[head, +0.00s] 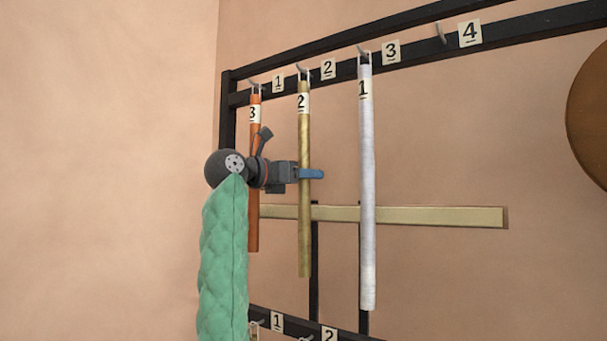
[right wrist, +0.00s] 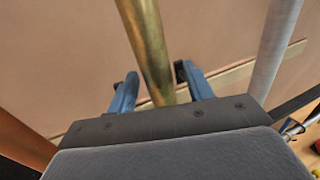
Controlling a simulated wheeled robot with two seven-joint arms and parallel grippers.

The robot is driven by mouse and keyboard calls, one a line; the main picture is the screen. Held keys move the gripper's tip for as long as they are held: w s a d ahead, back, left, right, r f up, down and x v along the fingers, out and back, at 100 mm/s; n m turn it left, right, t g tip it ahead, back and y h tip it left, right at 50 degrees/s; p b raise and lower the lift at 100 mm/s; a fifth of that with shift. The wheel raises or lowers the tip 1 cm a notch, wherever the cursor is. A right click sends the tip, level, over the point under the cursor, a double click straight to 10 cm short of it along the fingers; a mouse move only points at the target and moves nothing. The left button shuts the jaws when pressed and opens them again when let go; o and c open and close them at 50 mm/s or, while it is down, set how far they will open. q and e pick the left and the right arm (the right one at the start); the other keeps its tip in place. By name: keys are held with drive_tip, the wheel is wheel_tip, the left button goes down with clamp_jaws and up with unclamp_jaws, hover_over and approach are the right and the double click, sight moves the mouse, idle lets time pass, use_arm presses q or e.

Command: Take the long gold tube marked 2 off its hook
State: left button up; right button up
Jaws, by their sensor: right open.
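The long gold tube marked 2 (head: 304,230) hangs upright by a loop from a hook on the black rack's upper bar. In the right wrist view, the gold tube (right wrist: 147,45) runs down between the two open blue fingers of my right gripper (right wrist: 158,88). A gap shows on each side, so the fingers look around the tube but not closed on it. My left gripper is in neither view.
An orange tube marked 3 (head: 253,225) hangs close on the left, partly behind my arm. A white tube marked 1 (head: 367,200) hangs on the right. A pale horizontal bar (head: 435,216) runs behind the tubes. The hook by label 4 (head: 440,34) is empty.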

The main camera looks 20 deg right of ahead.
drive_tip(key=shift+a, duration=0.1)
drive_tip(key=shift+c, duration=0.6)
clamp_jaws()
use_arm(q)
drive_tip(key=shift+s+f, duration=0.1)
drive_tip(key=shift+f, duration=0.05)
use_arm(e)
drive_tip(key=shift+r, duration=0.15)
